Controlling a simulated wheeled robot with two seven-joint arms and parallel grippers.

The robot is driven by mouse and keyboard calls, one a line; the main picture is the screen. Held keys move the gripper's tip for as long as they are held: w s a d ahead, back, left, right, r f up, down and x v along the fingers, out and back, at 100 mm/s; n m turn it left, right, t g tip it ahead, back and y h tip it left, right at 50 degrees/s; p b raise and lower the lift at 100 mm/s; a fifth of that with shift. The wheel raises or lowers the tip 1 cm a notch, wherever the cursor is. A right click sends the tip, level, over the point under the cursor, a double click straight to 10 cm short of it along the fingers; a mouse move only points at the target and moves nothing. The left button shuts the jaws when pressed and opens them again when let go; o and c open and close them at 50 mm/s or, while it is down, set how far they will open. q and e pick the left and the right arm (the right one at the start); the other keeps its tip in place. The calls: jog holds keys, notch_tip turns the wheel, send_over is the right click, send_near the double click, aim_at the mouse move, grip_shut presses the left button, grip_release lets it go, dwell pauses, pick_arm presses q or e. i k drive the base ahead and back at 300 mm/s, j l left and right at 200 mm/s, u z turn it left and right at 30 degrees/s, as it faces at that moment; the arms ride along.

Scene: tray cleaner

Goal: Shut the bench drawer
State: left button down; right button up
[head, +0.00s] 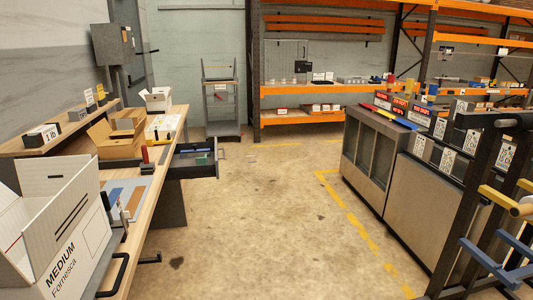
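The bench drawer (192,166) stands open from the right side of the wooden workbench (152,200). It is dark grey with a dark handle (222,152) on its outer end. Small blue and green items lie inside it. The drawer sticks out over the floor aisle. Neither of my grippers can be seen in the head view.
A large white box (60,230) and open cardboard boxes (118,138) stand on the bench. Another dark handle (115,275) juts from the bench's near edge. Grey cabinets (415,180) line the right. The concrete floor (270,220) between is clear.

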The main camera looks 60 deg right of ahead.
aim_at(185, 168)
jog(key=i+l+z, duration=0.1)
jog(key=l+z, duration=0.15)
jog(key=l, duration=0.15)
jog(key=i+l+z, duration=0.2)
jog(key=l, duration=0.15)
jog(key=i+l+z, duration=0.1)
jog(key=l+z, duration=0.15)
jog(key=l, duration=0.15)
jog(key=i+l+z, duration=0.2)
jog(key=i+l, duration=0.2)
jog(key=l, duration=0.15)
jog(key=i+l, duration=0.25)
jog(key=l, duration=0.15)
jog(key=i+l+z, duration=0.1)
jog(key=l, duration=0.25)
jog(key=i, duration=0.1)
